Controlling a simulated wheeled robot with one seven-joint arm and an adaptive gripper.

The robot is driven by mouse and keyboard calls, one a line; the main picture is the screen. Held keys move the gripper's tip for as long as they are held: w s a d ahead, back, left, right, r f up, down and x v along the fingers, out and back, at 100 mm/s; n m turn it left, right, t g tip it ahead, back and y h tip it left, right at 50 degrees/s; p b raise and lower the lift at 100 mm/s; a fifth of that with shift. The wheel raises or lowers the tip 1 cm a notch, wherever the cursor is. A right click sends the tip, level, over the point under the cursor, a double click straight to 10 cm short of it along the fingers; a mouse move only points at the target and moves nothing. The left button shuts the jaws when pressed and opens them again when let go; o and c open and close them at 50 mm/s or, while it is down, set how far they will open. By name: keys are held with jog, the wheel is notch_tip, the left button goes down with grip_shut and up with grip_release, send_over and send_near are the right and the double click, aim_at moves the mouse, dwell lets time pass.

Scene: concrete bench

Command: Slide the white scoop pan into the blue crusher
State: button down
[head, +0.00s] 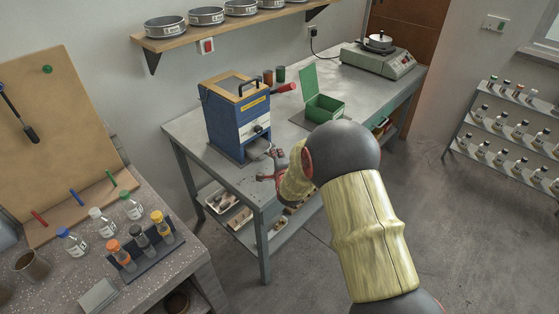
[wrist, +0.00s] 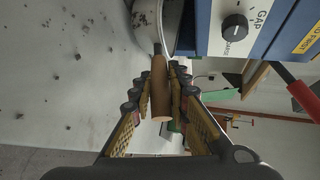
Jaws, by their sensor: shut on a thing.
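The blue crusher (head: 228,128) stands on the grey metal bench, with a wooden-framed top, a black handle and a yellow label. Its blue side and GAP knob (wrist: 235,28) show close up in the wrist view. The white scoop pan (wrist: 146,38) is at the top of the wrist view, beside the crusher's front, with dark bits in it. Its far part is out of frame, so I cannot tell how far it sits inside. My gripper (head: 272,172) is at the crusher's lower front. In the wrist view my gripper (wrist: 160,88) is shut on the pan's wooden handle (wrist: 160,103).
A red-handled lever (head: 283,89) sticks out from the crusher's right. An open green box (head: 323,106) and a hot plate (head: 378,62) stand farther right on the bench (head: 186,128). A shelf (head: 220,31) with sieves hangs above. Bottles stand on the speckled table (head: 160,277) at left.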

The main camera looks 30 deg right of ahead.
aim_at(267, 151)
jog(key=shift+w+a+f+b, duration=0.1)
jog(key=shift+w+a+b, duration=0.2)
jog(key=shift+w, duration=0.45)
jog(key=shift+w+a+r+b, duration=0.1)
jog(key=shift+w+a+b, duration=0.2)
jog(key=shift+w, duration=0.4)
jog(key=shift+w+a+f+b, duration=0.1)
jog(key=shift+w+a+b, duration=0.2)
jog(key=shift+w, duration=0.45)
jog(key=shift+d, duration=0.1)
jog(key=c, duration=1.7)
grip_release()
jog(key=shift+o, duration=0.3)
jog(key=shift+f, duration=0.1)
jog(key=v, duration=1.2)
